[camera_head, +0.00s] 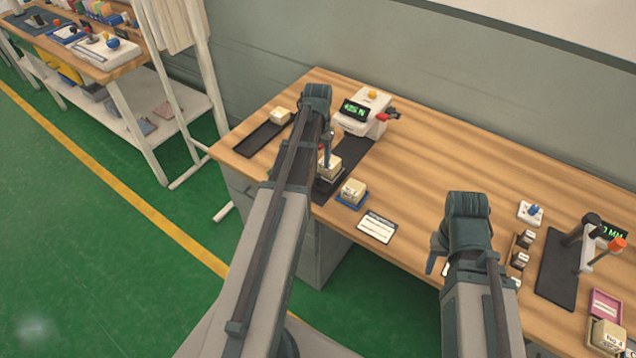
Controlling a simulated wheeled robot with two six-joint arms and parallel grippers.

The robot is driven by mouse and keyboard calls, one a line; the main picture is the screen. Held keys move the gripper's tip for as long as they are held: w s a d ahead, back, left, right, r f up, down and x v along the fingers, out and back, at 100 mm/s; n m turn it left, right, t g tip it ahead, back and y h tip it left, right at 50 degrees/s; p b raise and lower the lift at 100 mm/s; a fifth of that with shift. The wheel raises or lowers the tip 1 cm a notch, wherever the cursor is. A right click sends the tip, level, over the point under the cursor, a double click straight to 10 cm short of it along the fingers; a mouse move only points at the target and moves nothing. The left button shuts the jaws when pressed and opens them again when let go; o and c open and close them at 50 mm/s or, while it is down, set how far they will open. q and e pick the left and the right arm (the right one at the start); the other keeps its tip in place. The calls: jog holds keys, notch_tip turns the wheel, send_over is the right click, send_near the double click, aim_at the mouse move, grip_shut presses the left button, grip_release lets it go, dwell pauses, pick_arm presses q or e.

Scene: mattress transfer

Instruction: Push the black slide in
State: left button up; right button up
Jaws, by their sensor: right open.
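The black slide (352,158) runs out from the front of a white tester (362,113) with a green display, toward the table's front edge. A beige block (331,166) sits near its front end. My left gripper (325,150) points down by the block and slide; its arm hides most of it, so I cannot tell whether it touches them or how its jaws stand. My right gripper (439,258) is open, near the front edge of the table, well to the right of the slide. Its own wrist partly hides it.
A black tray (262,140) with a beige block lies left of the tester. A block on a blue base (351,193) and a white card (377,227) lie right of the slide. A black stand (559,273) is at the right. The table's middle is clear.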

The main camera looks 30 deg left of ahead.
aim_at(318, 175)
pick_arm(q)
notch_tip(318, 175, down, 8)
jog(key=b, duration=0.7)
jog(key=shift+f, duration=0.25)
grip_shut()
dwell(0.9)
